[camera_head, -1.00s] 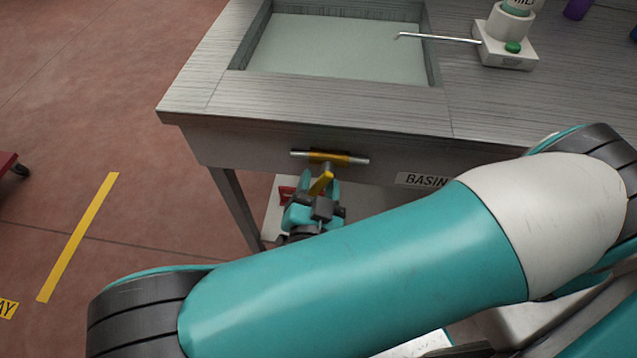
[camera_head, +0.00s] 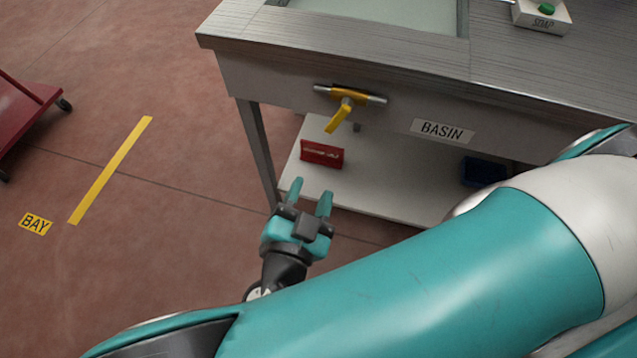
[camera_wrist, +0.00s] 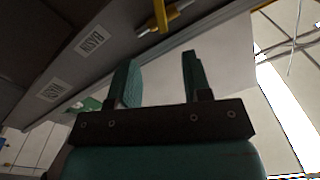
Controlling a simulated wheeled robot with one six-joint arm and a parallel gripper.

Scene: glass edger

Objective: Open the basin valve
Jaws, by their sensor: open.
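The basin valve has a yellow lever (camera_head: 339,116) and a yellow body on a short silver pipe (camera_head: 372,98) at the front of the basin bench. The lever sticks out from the bench front, across the pipe's line. My gripper (camera_head: 311,190) is open and empty, below and in front of the valve, apart from it. In the wrist view the valve lever (camera_wrist: 160,14) shows at the top edge, beyond the open fingers (camera_wrist: 160,65), partly cut off by the frame.
A BASIN label (camera_head: 443,131) is right of the valve. A white lower shelf (camera_head: 390,188) holds a red box (camera_head: 322,154) and a dark blue bin (camera_head: 484,171). A bench leg (camera_head: 256,150) stands left. A red cart (camera_head: 22,118) is far left, with open floor between.

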